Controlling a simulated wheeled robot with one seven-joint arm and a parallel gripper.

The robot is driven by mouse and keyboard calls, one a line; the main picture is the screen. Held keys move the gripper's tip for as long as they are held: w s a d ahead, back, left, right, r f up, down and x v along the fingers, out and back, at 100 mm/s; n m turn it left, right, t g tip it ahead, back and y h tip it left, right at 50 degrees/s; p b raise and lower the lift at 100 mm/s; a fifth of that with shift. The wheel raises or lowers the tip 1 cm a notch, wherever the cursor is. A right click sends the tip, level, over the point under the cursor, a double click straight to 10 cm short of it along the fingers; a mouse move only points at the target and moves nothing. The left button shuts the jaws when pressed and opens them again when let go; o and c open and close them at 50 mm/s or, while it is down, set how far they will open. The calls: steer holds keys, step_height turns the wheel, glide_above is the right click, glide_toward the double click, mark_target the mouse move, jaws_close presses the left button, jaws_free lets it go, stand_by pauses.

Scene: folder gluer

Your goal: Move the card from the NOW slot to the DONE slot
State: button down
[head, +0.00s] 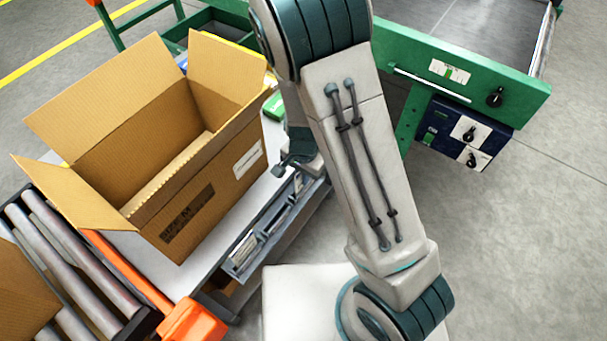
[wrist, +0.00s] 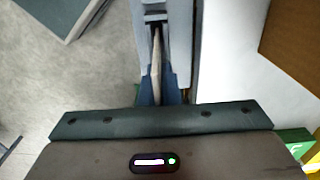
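A grey slotted rack (head: 262,238) runs along the front edge of the table, with pale cards or papers (head: 243,252) in its lower part. I cannot read any NOW or DONE label, so I cannot tell which piece is the task's card. My gripper (head: 287,165) is over the rack's upper end, mostly hidden behind my arm. In the wrist view the grey-blue rack (wrist: 178,40) runs up the middle, with a thin pale piece (wrist: 156,62) in a dark gap just ahead of my gripper. My fingertips are not clear, so I cannot see whether they touch it.
An open cardboard box (head: 190,200) stands on the white table (head: 150,262) beside the rack. A roller conveyor (head: 75,275) with an orange-edged rail is at lower left. A green-framed machine (head: 470,80) with a control box (head: 462,135) is at upper right. Floor at right is clear.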

steer(key=c, duration=1.6)
jaws_free()
steer(key=shift+r, duration=0.1)
step_height(320, 180, up, 14)
steer(key=p, duration=0.4)
steer(key=shift+f, duration=0.2)
steer(key=shift+d+r, duration=0.1)
steer(key=shift+r, duration=0.05)
steer(key=s+d+r+n+t+p, duration=0.1)
steer(key=s+d+r+n+p, duration=0.1)
steer(key=s+d+r, duration=0.2)
steer(key=s+d+r+n+t+p, duration=0.1)
steer(key=s+d+r+n+p, duration=0.1)
steer(key=r, duration=0.9)
steer(key=s+d+r+n+p, duration=0.2)
steer(key=s+d+r+n, duration=0.1)
steer(key=s+d+r, duration=0.2)
steer(key=shift+s+d+r+t+p, duration=0.2)
steer(key=shift+s+r, duration=0.1)
steer(key=shift+r, duration=0.3)
steer(key=shift+s+d+r+t+p, duration=0.15)
steer(key=shift+s+d+r+t, duration=0.1)
steer(key=shift+r, duration=0.35)
